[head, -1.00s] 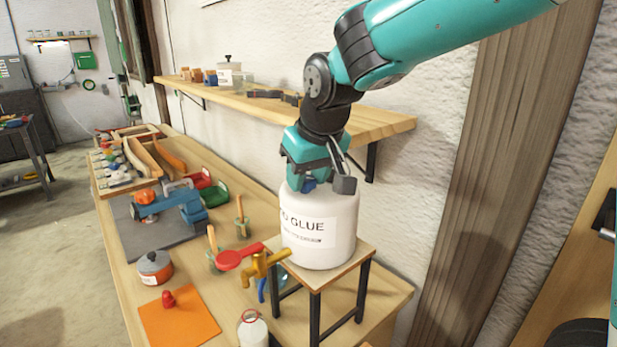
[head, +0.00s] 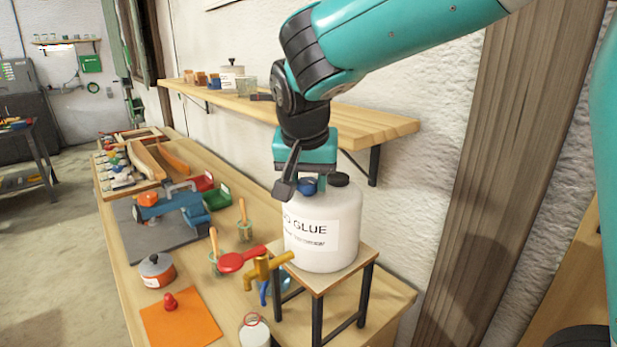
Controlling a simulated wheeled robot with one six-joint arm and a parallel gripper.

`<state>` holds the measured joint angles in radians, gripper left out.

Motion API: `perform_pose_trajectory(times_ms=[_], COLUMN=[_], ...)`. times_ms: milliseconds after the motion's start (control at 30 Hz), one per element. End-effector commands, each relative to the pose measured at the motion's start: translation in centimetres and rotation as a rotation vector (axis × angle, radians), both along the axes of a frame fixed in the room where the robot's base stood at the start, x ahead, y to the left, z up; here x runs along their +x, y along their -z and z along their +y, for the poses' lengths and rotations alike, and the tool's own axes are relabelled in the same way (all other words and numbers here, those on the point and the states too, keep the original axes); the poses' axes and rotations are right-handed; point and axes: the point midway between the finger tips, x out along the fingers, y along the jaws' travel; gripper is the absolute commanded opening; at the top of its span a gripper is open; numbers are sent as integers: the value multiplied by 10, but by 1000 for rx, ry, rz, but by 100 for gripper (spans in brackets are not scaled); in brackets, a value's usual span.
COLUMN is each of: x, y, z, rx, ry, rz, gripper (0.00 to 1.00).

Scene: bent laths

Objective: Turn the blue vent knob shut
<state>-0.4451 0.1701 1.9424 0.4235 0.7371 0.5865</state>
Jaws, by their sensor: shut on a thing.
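The white glue container (head: 345,235) with a "GLUE" label stands upright on a small wooden-topped stand. The blue vent knob (head: 309,187) is on its top, partly covered by my gripper. My gripper (head: 298,187) points down onto the container's top and is shut on the blue knob. One dark finger shows at the knob's left front; the other finger is hidden. A black cap (head: 339,180) sits on the container's top just right of the knob.
The stand (head: 340,280) is on a long wooden bench near its right end. A wall shelf (head: 350,125) runs behind my wrist. A jar (head: 254,330), an orange mat (head: 182,318), a small pot (head: 156,268) and brush pots (head: 245,230) stand left of the stand.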

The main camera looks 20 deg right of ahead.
Motion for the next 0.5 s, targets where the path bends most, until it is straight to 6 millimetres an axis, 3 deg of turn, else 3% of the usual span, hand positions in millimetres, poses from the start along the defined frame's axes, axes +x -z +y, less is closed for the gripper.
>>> perform_pose_trajectory(times_ms=[467,500], x=[1,1], y=[-1,-1], z=[0,0], rx=[1,1], ry=[14,14], rz=[-4,-4], gripper=[16,46])
